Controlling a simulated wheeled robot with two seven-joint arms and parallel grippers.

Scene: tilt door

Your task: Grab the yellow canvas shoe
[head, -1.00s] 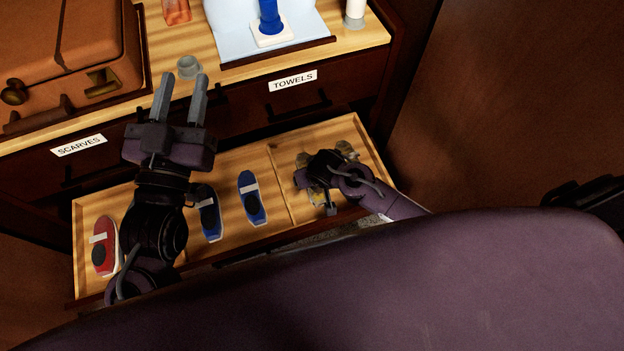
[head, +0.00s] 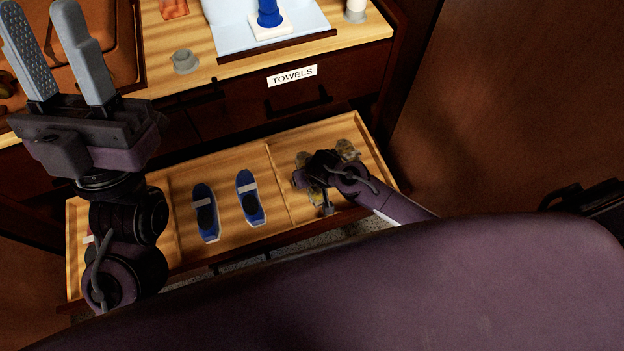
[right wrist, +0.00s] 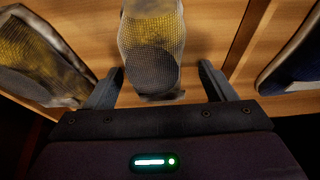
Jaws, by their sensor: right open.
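Two worn yellow-and-grey mesh-textured shoes lie in the right compartment of the open drawer. In the right wrist view, one yellow shoe (right wrist: 152,40) is upright between the fingers of my open right gripper (right wrist: 159,78), with its near end at the fingertips. The other yellow shoe (right wrist: 42,58) lies to the left, outside the fingers. In the head view, my right gripper (head: 322,168) covers most of the near yellow shoe (head: 301,162); the other yellow shoe (head: 347,150) shows behind it. My left gripper (head: 42,15) is open and empty, raised at the upper left.
Blue shoes (head: 250,197) lie in the middle drawer compartment (head: 225,170), beyond a thin divider (head: 278,184). The cabinet top (head: 195,35) holds a grey cup (head: 185,61) and a brown case. A closed drawer labelled TOWELS (head: 292,76) is above.

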